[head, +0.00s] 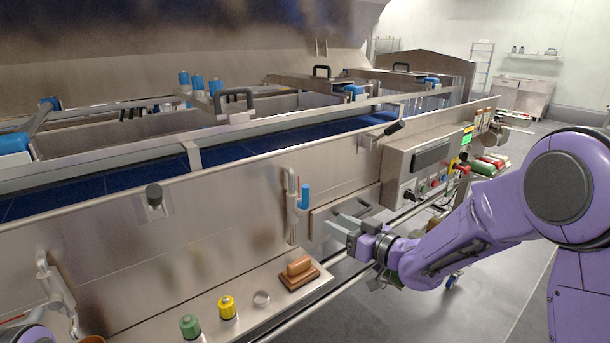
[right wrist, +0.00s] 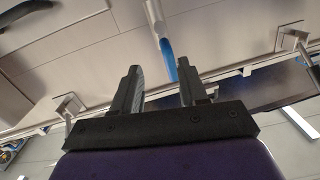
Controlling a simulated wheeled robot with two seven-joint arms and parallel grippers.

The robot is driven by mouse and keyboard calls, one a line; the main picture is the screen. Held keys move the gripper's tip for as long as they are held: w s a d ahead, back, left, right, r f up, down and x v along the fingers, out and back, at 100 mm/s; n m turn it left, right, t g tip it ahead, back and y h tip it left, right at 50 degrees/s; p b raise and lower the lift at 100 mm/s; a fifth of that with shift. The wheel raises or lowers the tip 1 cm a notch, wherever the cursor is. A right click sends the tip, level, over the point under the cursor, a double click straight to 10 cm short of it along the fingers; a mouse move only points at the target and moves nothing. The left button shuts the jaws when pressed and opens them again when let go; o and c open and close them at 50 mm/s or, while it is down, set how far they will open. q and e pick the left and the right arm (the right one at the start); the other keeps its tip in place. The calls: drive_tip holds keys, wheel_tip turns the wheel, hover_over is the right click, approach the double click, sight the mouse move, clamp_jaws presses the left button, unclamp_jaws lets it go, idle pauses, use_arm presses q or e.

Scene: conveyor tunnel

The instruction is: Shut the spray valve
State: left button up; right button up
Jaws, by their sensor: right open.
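A spray valve shows in the head view as a blue lever (head: 304,196) beside a thin upright pipe (head: 292,205) on the steel side panel. The lever stands roughly upright, along the pipe. My right gripper (head: 338,228) is open and empty, below and to the right of the lever.
A steel shelf (head: 150,335) below holds a green jar (head: 190,326), a yellow jar (head: 227,307) and a brown brush (head: 298,272). A control box (head: 425,165) with knobs stands to the right. A drawer-like handle (head: 350,211) is close to my right gripper. Open floor lies at the right.

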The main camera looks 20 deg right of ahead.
drive_tip(key=n+y, duration=0.1)
drive_tip(key=n, duration=0.1)
approach(305, 201)
wheel_tip(305, 201, up, 3)
drive_tip(key=p+x, duration=0.1)
drive_tip(key=x, duration=0.2)
drive_tip(key=p+x, duration=0.1)
drive_tip(key=x, duration=0.3)
drive_tip(key=p+x, duration=0.1)
drive_tip(key=x, duration=0.2)
drive_tip(key=shift+w+d+f, duration=0.15)
drive_tip(key=shift+w+d, duration=0.05)
drive_tip(key=shift+w, duration=0.2)
clamp_jaws()
